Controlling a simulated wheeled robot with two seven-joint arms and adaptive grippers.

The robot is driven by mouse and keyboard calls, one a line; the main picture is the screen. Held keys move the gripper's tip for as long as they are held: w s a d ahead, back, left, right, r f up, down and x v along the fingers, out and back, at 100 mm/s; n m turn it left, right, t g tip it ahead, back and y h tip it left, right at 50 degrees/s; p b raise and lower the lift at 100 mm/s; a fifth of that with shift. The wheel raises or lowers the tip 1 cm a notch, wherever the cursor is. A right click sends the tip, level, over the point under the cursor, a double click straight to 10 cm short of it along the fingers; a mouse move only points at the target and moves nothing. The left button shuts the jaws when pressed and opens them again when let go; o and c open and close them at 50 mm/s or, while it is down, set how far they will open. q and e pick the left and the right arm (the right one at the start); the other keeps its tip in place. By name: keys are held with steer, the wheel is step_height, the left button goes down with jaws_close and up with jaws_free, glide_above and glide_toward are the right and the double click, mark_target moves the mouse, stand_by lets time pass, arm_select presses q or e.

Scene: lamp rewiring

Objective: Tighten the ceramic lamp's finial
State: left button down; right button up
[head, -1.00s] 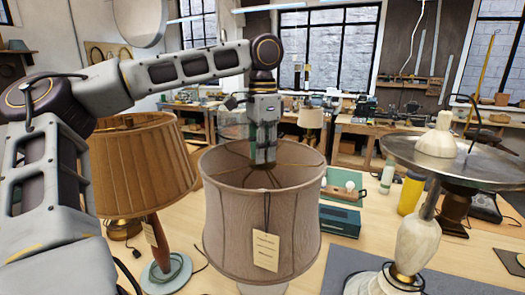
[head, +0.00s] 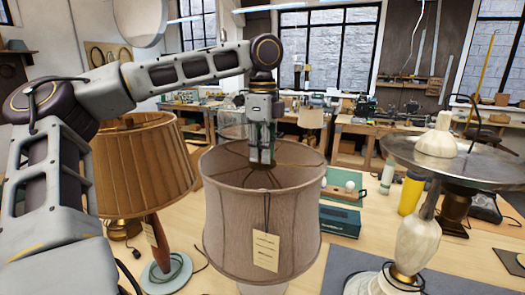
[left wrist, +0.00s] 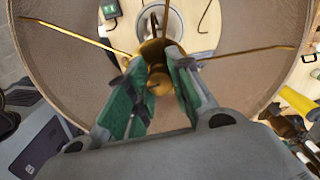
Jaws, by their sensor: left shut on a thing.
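The lamp under my left gripper has a taupe drum shade (head: 235,225) with a paper tag (head: 265,250) hanging on it. Only a pale bit of its base shows below the shade. My left gripper (head: 262,160) points straight down into the shade's open top, at the middle where the thin brass spokes meet. In the left wrist view, my left gripper's green-padded fingers (left wrist: 160,68) stand on either side of the brass finial (left wrist: 158,82) and are shut on it. The finial's far side and the fingertips' contact are partly hidden. My right gripper is not in view.
A lamp with a pleated tan shade (head: 140,165) stands close on the left, behind my left arm. At the right, a pale lamp base (head: 415,245) stands beneath a round metal disc (head: 455,160). A green box (head: 340,220) and yellow bottle (head: 411,192) stand behind.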

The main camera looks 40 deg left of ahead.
arm_select(q)
steer(key=shift+m, duration=0.5)
steer(key=c, duration=1.3)
jaws_free()
steer(key=shift+o, duration=0.2)
steer(key=shift+r, duration=0.1)
step_height(320, 180, up, 12)
stand_by(0.3)
